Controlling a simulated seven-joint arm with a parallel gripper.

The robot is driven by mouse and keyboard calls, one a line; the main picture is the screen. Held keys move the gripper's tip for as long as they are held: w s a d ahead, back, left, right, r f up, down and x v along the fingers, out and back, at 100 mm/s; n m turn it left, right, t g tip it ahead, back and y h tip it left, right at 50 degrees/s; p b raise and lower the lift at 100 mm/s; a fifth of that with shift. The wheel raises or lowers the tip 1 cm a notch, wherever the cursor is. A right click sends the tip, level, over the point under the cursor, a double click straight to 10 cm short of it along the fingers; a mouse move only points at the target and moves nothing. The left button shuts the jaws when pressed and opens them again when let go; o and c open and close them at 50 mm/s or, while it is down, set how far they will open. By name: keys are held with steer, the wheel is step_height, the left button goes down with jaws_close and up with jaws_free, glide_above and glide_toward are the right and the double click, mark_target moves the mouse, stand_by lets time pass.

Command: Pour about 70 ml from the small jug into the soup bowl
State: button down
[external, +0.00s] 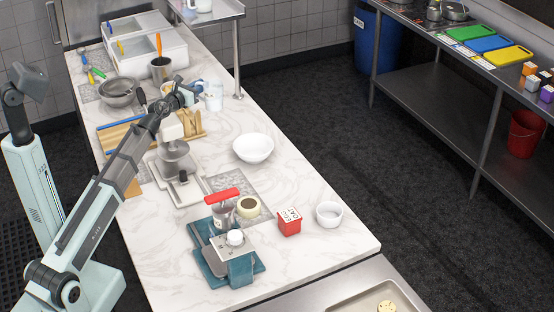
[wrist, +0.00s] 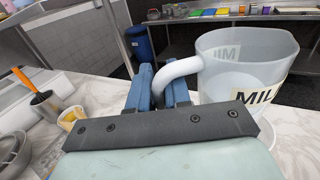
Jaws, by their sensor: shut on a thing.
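The small jug, pale, translucent and marked with "MIL" letters, shows large in the wrist view (wrist: 235,80) and small in the external view (external: 214,96). My gripper (wrist: 161,82) is shut on its white handle, between two blue fingers. The jug looks roughly upright. Its contents cannot be made out. The soup bowl seems to be the wide white bowl (external: 253,148) on the counter, in front and to the right of the jug in the external view. It stands apart from the jug there. A white rim shows under the jug in the wrist view; I cannot tell what it belongs to.
A metal container with an orange-handled tool (external: 160,68) and a steel bowl (external: 118,92) stand left of the jug. A scale-like device (external: 178,170), red box (external: 289,221), small white bowl (external: 329,214) and teal device (external: 232,262) stand nearer.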

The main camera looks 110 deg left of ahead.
steer(key=shift+f, duration=0.35)
steer(key=w+a+f+m+g+h, duration=0.3)
steer(key=w+f+m+g+h, duration=0.1)
steer(key=f, duration=0.8)
steer(key=shift+w+f+m+g+h, duration=0.3)
steer(key=shift+w+m+h, duration=0.4)
steer(key=shift+w+m, duration=0.65)
steer(key=shift+w+a+f+m+g+h, duration=0.1)
steer(key=shift+w+m+g+h, duration=0.15)
steer(key=shift+w+g, duration=0.1)
steer(key=shift+w+a+f+m+g+h, duration=0.1)
steer(key=shift+w+g+h, duration=0.15)
steer(key=shift+w, duration=0.1)
steer(key=shift+w+a+r+m+g+h+p, duration=0.1)
steer(key=shift+w+r+m+g+h+p, duration=0.2)
steer(key=shift+w+r+m+g+p, duration=0.15)
stand_by(1.4)
steer(key=shift+w+a+f+g, duration=0.2)
steer(key=shift+w+g, duration=0.15)
steer(key=shift+w, duration=0.15)
